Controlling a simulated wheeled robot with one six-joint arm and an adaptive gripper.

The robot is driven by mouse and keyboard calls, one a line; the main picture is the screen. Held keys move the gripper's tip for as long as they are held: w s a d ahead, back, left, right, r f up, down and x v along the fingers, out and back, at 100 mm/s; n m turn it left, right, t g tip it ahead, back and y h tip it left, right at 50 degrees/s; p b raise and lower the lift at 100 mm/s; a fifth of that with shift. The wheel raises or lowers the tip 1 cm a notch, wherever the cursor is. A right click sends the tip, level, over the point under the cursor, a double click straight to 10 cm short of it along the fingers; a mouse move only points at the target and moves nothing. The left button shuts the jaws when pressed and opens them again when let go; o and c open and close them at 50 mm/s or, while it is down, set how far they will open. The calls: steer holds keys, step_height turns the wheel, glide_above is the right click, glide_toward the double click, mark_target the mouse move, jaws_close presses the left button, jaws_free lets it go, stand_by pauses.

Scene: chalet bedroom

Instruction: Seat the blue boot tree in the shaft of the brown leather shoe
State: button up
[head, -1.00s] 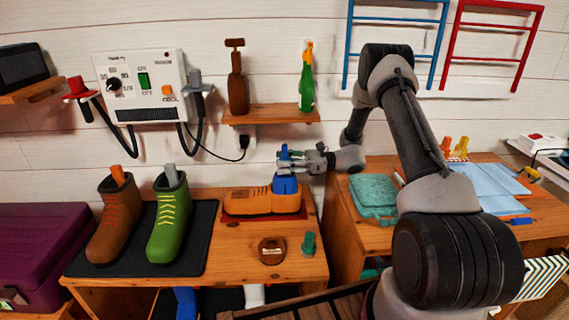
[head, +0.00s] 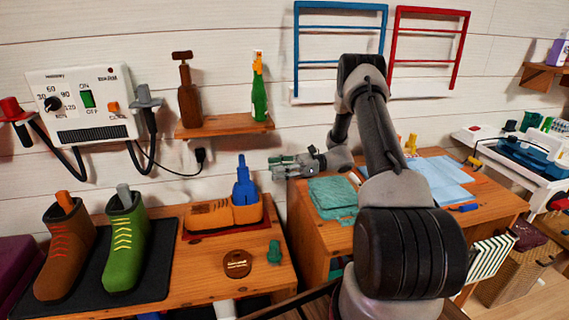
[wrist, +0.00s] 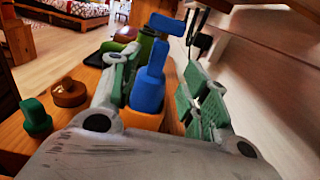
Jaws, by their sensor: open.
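The brown leather shoe (head: 208,217), an orange-tan low shoe, lies on a dark red mat with its toe to the left. The blue boot tree (head: 244,182) stands upright in the shaft at its right end, its upper part and knob above the rim. How deep its lower part sits is hidden. My gripper (head: 284,168) is open and empty, just right of the tree and apart from it. In the wrist view the boot tree (wrist: 149,88) shows between the spread fingers, farther off, with the shoe (wrist: 141,120) under it.
A brown boot (head: 64,252) and a green boot (head: 124,246) stand on a black mat at left. A round brown tin (head: 237,264) and a small green object (head: 274,252) lie in front of the shoe. A bottle shelf (head: 226,127) hangs above.

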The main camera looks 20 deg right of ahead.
steer(key=s+a+r+n+g+h, duration=0.2)
steer(key=s+r+n+h, duration=0.25)
steer(key=s+r, duration=0.4)
steer(key=s+a+r+n+g+h, duration=0.35)
steer(key=s+r+n, duration=0.25)
steer(key=s+r, duration=0.25)
steer(key=s+d+r+n+t+h, duration=0.3)
steer(key=s+d+n+h, duration=0.1)
steer(key=s, duration=0.5)
steer(key=s+d+r+n+t+h, duration=0.3)
steer(key=s+d+r+n+h, duration=0.1)
steer(key=s, duration=0.5)
steer(key=shift+d+n+h, duration=0.4)
steer(key=shift+n+h, duration=0.4)
steer(key=shift+n, duration=0.05)
steer(key=shift+s+r+t, duration=0.1)
steer(key=shift+t, duration=0.15)
